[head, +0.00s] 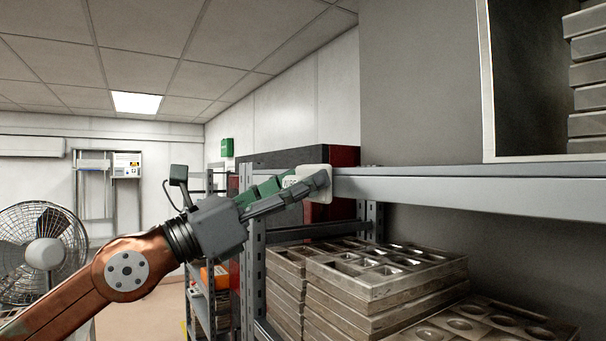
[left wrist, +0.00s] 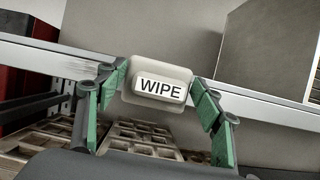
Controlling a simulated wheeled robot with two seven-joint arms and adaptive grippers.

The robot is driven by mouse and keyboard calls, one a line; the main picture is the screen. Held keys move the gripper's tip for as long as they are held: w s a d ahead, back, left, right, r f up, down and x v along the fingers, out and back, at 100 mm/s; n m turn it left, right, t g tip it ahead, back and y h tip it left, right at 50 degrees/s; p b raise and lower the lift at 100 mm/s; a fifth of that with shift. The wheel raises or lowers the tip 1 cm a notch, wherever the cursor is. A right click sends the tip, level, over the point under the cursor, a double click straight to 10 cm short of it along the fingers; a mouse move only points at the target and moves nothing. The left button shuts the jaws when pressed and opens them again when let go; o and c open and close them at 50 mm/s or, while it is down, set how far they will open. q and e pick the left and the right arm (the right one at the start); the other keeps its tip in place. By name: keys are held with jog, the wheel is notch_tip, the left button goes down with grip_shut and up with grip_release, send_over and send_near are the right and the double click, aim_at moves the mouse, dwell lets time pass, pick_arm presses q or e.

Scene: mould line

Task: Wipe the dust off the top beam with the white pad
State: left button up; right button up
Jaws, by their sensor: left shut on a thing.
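My left gripper (head: 300,185) reaches in from the left and is shut on the white pad (head: 321,194). In the left wrist view, the pad (left wrist: 173,72) carries a label reading WIPE and sits between the green-lined fingers of the gripper (left wrist: 160,90). The top beam (head: 450,189) is a grey metal bar running to the right from the pad. In the left wrist view, the pad is in front of the beam (left wrist: 262,108); I cannot tell whether they touch. My right gripper is not in view.
Stacked mould trays (head: 375,275) fill the shelf below the beam. An open-fronted box (head: 488,80) stands above the beam at the right, with grey blocks (head: 588,75) inside. A rack upright (head: 252,270) stands below my gripper. A fan (head: 42,250) is at the far left.

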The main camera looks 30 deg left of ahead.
pick_arm(q)
jog(key=shift+w+a+p, duration=0.5)
jog(key=shift+a, duration=0.35)
jog(key=shift+w+a+r+p, duration=0.2)
jog(key=shift+a+p, duration=0.25)
jog(key=shift+p, duration=0.15)
jog(key=shift+w+a+f+p, duration=0.1)
jog(key=shift+w+a+p, duration=0.65)
jog(key=shift+a+p, duration=0.65)
jog(key=shift+w+a+p, duration=0.8)
jog(key=shift+a+p, duration=0.3)
jog(key=shift+a, duration=0.45)
jog(key=shift+w+a+f+p, duration=0.1)
jog(key=shift+w+a+p, duration=0.65)
jog(key=shift+a+p, duration=0.65)
jog(key=shift+b, duration=0.3)
